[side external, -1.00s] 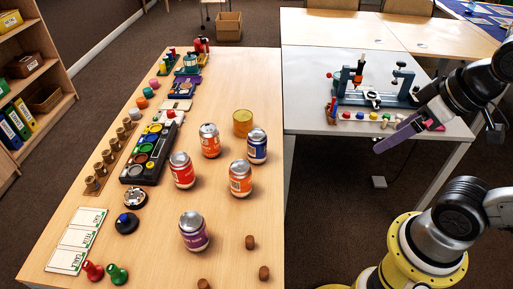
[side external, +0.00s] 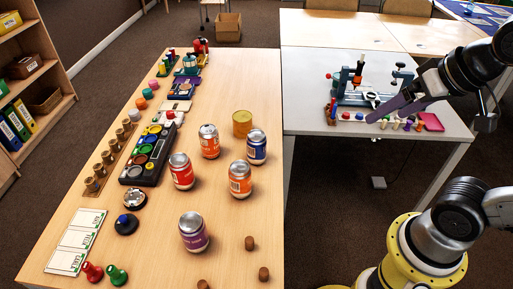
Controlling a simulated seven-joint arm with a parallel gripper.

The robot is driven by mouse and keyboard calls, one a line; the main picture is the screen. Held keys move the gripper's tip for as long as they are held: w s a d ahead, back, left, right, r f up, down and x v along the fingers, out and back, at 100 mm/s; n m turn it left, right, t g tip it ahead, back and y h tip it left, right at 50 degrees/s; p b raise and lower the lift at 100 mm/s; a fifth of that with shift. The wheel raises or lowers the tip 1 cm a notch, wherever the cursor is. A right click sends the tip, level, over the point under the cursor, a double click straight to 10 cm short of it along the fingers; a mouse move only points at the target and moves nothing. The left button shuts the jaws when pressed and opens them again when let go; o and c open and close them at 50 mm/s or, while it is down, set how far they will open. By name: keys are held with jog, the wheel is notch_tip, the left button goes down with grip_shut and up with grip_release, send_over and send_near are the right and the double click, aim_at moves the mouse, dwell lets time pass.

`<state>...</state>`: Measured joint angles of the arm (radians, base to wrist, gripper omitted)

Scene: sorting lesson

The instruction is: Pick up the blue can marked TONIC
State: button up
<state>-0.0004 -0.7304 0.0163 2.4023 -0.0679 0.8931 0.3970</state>
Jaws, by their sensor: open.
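The blue can (side external: 256,147) stands upright on the wooden table, at the right end of the group of cans. It has a silver top and a blue label with some orange; its lettering is too small to read. My gripper (side external: 384,113) is open, with purple fingers, above the grey table to the right. It is well apart from the blue can and holds nothing that I can see.
Orange cans (side external: 209,141), a red can (side external: 181,171), a purple can (side external: 193,232) and a yellow tin (side external: 242,123) stand near the blue can. A black tray (side external: 150,160) lies left. A clamp rig (side external: 360,85) and small pegs (side external: 345,115) occupy the grey table.

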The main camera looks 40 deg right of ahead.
jog(key=w+d+r+m, duration=0.1)
jog(key=w+r+m, duration=0.2)
jog(key=w, duration=0.3)
jog(key=m+g+h, duration=0.3)
jog(key=m+g, duration=0.1)
send_over(257, 136)
jog(key=s+a, duration=0.2)
jog(key=a, duration=0.1)
notch_tip(257, 136, down, 21)
jog(key=x, duration=0.7)
jog(key=shift+s+f, duration=0.1)
jog(key=shift+f, duration=0.4)
jog(key=shift+a+x, duration=0.15)
jog(key=shift+x, duration=1.3)
jog(key=shift+a+x, duration=0.15)
jog(key=shift+x, duration=1.35)
